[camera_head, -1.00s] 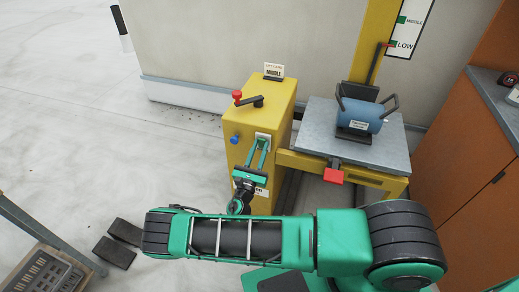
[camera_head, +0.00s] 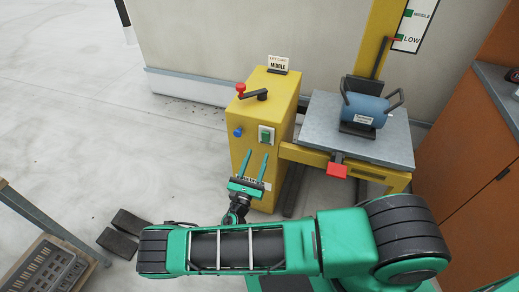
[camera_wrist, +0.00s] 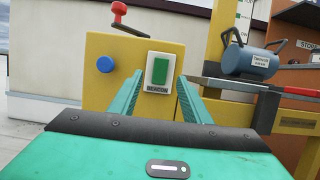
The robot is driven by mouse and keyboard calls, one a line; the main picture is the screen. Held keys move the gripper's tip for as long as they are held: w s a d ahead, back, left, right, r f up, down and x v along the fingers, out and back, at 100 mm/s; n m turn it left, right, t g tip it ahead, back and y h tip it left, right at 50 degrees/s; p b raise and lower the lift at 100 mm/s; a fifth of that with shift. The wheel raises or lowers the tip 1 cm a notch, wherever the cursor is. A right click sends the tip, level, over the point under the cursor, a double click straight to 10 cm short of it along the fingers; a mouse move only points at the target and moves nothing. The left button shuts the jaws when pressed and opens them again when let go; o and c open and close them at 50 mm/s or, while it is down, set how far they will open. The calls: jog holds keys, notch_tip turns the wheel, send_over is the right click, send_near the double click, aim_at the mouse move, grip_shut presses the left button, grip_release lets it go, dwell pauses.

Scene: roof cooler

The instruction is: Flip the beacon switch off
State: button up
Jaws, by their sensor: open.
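The beacon switch (camera_wrist: 159,70) is a green rocker in a white plate labelled "BEACON" on the front of the yellow cabinet (camera_wrist: 104,91). In the head view the switch (camera_head: 266,136) is on the cabinet's upper right front. My gripper (camera_head: 256,158) is open and empty, its two green fingers pointing at the cabinet just below the switch. In the wrist view my gripper's fingers (camera_wrist: 159,88) stand to either side of the switch's lower part, and the switch is in full view between them. They appear apart from it.
A blue knob (camera_head: 238,132) is left of the switch. A grey lift platform (camera_head: 398,148) carries a blue cylinder (camera_head: 366,109) to the right. Open floor lies left.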

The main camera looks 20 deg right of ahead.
jog(key=shift+v, duration=1.55)
jog(key=s+d+r+m+g+y, duration=0.1)
jog(key=s+d+r+m+g, duration=0.2)
jog(key=d+r+m+g, duration=0.65)
jog(key=s+d+r+m+g+y, duration=0.1)
jog(key=s+d+r+m+g, duration=0.3)
jog(key=d+r+m+g, duration=0.55)
jog(key=s+d+r+m+y, duration=0.1)
jog(key=s+r+m+y, duration=0.2)
jog(key=s, duration=0.5)
jog(key=s+d+r+m+t+y, duration=0.1)
jog(key=s+d+r+m+y, duration=0.1)
jog(key=s+r+m+y, duration=0.2)
jog(key=s+d+r+m+y, duration=0.1)
jog(key=s+r+m+y, duration=0.3)
jog(key=s+r+m, duration=0.3)
jog(key=shift+s+d+m, duration=0.4)
jog(key=shift+s+m, duration=0.7)
jog(key=shift+s, duration=1.3)
jog(key=shift+c, duration=0.4)
